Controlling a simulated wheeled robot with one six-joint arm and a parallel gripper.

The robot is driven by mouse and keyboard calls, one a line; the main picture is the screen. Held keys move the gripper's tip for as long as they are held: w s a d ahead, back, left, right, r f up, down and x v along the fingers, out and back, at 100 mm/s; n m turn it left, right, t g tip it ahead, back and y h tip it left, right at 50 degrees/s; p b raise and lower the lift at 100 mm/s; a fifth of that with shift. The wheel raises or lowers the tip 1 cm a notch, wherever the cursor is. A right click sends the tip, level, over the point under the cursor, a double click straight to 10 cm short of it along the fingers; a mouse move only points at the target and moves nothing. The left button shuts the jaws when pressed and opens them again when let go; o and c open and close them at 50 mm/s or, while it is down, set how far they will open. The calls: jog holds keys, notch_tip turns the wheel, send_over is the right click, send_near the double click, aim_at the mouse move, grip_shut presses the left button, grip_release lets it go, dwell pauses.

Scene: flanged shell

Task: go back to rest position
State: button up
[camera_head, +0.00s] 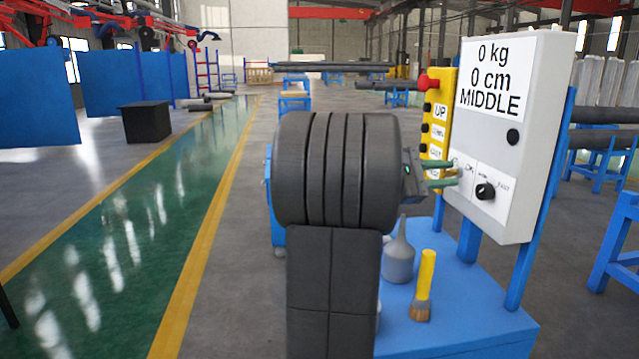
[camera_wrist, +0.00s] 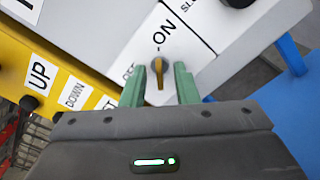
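My gripper (camera_head: 441,173) is at the white control box (camera_head: 513,130), right of my dark arm in the head view. In the wrist view its two green fingers (camera_wrist: 159,88) are apart, one on each side of a small yellow-brown switch knob (camera_wrist: 158,72). A gap shows on both sides of the knob, and nothing is held. The knob sits between the labels ON and OFF on a white plate. I cannot tell which label it is set to. The box display reads 0 kg, 0 cm, MIDDLE.
A yellow button panel (camera_head: 438,118) with a red button adjoins the box. A yellow-handled brush (camera_head: 424,284) and a grey bottle (camera_head: 398,262) stand on the blue table (camera_head: 470,325) below. A black rotary knob (camera_head: 485,191) is on the box. Open floor lies left.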

dwell(0.4)
jog(key=s+a, duration=0.2)
jog(key=a, duration=1.2)
jog(key=d, duration=0.4)
jog(key=w+d, duration=0.1)
jog(key=d, duration=0.4)
jog(key=w+d, duration=0.1)
jog(key=d, duration=0.4)
jog(key=shift+d, duration=0.15)
jog(key=shift+n+p, duration=8.7)
jog(key=shift+p, duration=2.25)
jog(key=shift+r, duration=0.1)
